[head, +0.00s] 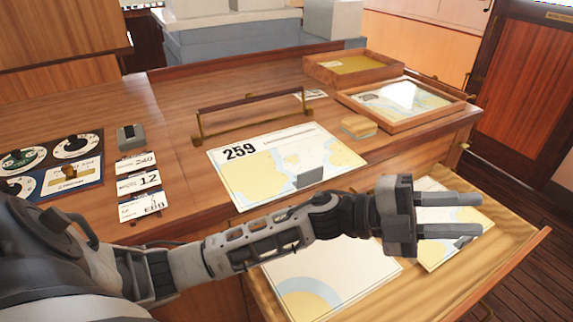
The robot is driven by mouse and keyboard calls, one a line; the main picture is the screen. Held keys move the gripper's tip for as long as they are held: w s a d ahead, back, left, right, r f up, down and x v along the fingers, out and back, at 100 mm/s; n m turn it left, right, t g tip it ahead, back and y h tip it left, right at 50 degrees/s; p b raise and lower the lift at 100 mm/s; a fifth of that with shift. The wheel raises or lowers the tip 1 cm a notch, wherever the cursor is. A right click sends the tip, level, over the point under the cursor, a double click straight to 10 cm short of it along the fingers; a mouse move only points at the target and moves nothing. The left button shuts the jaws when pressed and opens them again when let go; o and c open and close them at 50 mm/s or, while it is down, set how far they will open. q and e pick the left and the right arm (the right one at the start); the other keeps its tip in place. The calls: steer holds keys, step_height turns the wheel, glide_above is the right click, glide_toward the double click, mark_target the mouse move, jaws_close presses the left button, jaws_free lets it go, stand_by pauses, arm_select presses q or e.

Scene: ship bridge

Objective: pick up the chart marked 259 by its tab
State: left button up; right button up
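The chart marked 259 (255,175) lies flat on the wooden desk top, with its number at the upper left corner. A small grey tab (309,176) stands up near its front edge. My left gripper (481,215) is to the right of and in front of the chart, above the open drawer. Its two fingers point right and are apart, with nothing between them. My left forearm passes in front of the chart's near edge. My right gripper does not show.
An open drawer (515,252) below the desk holds other charts (330,272). A brass-ended rail (248,112) stands behind chart 259. A tan block (358,127) and two wooden trays (398,122) are at the right. Cards (139,182) and a dial panel (50,165) lie at the left.

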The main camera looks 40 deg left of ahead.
arm_select(q)
steer(key=s+m+g+y, duration=0.1)
steer(key=m+g, duration=0.5)
steer(key=m, duration=0.1)
steer(key=m+y+b, duration=0.4)
steer(key=y+b, duration=0.1)
steer(key=y, duration=1.5)
glide_toward(311, 172)
steer(key=f, duration=0.4)
steer(key=shift+s+a+f, duration=0.2)
steer(key=shift+s+f, duration=0.1)
steer(key=shift+s, duration=0.05)
steer(key=shift+w+d+f+p, duration=0.15)
steer(key=shift+w+f, duration=0.1)
steer(key=shift+f, duration=0.7)
steer(key=shift+w+a+f+p, duration=0.15)
steer(key=shift+w+f, duration=0.15)
steer(key=shift+f, duration=0.65)
steer(key=shift+w+d+f+p, duration=0.15)
steer(key=shift+w+d+f, duration=0.1)
steer(key=shift+f, duration=0.75)
jaws_close()
